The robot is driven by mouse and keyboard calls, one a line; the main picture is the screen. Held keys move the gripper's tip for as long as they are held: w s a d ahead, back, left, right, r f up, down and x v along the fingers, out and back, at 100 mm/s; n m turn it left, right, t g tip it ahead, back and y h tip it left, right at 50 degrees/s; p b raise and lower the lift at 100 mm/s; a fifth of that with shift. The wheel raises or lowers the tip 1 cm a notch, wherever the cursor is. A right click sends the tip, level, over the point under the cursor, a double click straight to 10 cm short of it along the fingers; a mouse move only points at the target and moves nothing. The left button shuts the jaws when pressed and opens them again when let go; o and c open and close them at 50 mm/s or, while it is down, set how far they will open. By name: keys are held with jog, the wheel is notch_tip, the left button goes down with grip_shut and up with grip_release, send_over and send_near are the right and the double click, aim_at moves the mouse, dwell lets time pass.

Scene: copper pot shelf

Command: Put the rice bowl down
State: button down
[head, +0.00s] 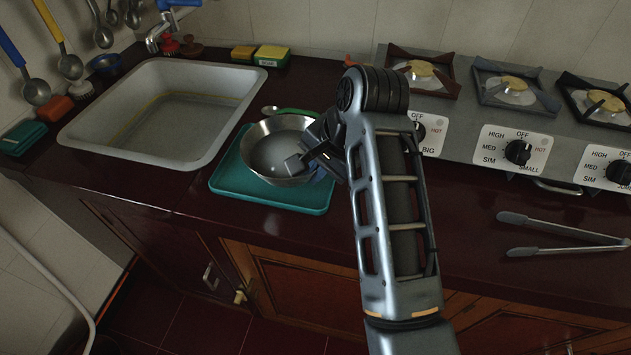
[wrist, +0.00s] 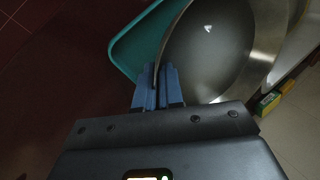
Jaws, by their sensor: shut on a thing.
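The rice bowl (head: 268,150) is a shiny metal bowl over the teal tray (head: 228,187) between the sink and the stove. My gripper (head: 304,163) reaches it from the right and is shut on its rim. In the wrist view the blue fingers (wrist: 158,88) pinch the rim of the bowl (wrist: 212,50), and the teal tray (wrist: 122,50) shows beyond. The bowl looks about level and empty. I cannot tell whether its base touches the tray.
A sink (head: 185,70) lies to the left. A stove (head: 500,100) with several burners and knobs stands to the right. Tongs (head: 560,235) lie on the counter at the right. A spoon (head: 270,110) and a green item (head: 297,112) are behind the bowl. The front counter (head: 480,205) is mostly clear.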

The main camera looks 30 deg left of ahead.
jog(key=shift+a+f, duration=0.1)
jog(key=shift+f, duration=1.95)
jog(key=c, duration=1.7)
grip_release()
jog(key=shift+f, duration=0.15)
jog(key=o, duration=0.4)
jog(key=shift+o, duration=0.2)
jog(key=v, duration=1.2)
jog(key=shift+s, duration=0.1)
